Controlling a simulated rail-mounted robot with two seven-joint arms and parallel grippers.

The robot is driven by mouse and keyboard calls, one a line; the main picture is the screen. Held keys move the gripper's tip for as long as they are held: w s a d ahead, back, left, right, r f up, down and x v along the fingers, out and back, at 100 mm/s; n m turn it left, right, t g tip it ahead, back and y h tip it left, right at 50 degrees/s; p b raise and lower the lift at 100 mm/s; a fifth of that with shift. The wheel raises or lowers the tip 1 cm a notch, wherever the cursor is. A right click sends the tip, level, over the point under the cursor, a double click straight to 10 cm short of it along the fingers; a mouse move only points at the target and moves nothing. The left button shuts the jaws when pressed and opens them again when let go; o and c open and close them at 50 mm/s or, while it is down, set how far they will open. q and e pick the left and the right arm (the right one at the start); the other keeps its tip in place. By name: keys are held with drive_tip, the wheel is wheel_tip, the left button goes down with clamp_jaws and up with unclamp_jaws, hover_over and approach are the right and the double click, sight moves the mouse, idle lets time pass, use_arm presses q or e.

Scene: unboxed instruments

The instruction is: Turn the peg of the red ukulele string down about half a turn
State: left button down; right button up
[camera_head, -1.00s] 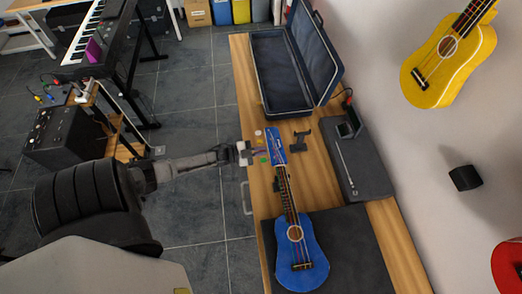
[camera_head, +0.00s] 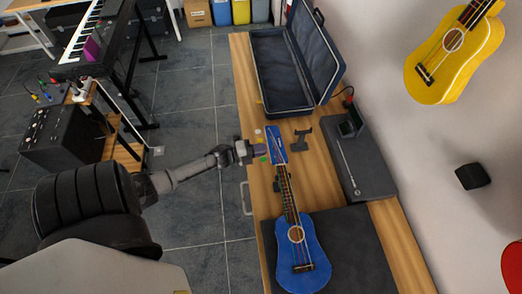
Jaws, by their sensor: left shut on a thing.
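The blue ukulele (camera_head: 314,272) lies face up on the wooden bench, its body at the front and its headstock (camera_head: 276,146) pointing to the back. Small coloured pegs stick out at the left edge of the headstock; a pale yellow one (camera_head: 258,131) shows behind my gripper and a green one (camera_head: 265,160) in front of it. My left gripper (camera_head: 259,151) reaches in from the left and is shut on a tuning peg between these two. The jaws hide that peg, so I cannot tell its colour. My right gripper is not in view.
An open dark case (camera_head: 268,75) stands at the back of the bench. A black stand (camera_head: 302,138) and a dark grey device (camera_head: 362,165) lie right of the headstock. The ukulele's body rests on a dark mat (camera_head: 352,245). A yellow ukulele (camera_head: 438,72) hangs on the wall.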

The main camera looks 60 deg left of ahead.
use_arm(q)
drive_tip(key=shift+m, duration=0.7)
drive_tip(key=c, duration=1.3)
unclamp_jaws()
drive_tip(key=shift+o, duration=0.2)
drive_tip(key=shift+s, duration=0.1)
drive_tip(key=b+v, duration=0.1)
drive_tip(key=v, duration=1.2)
drive_tip(key=shift+s, duration=0.3)
drive_tip(key=shift+a, duration=0.15)
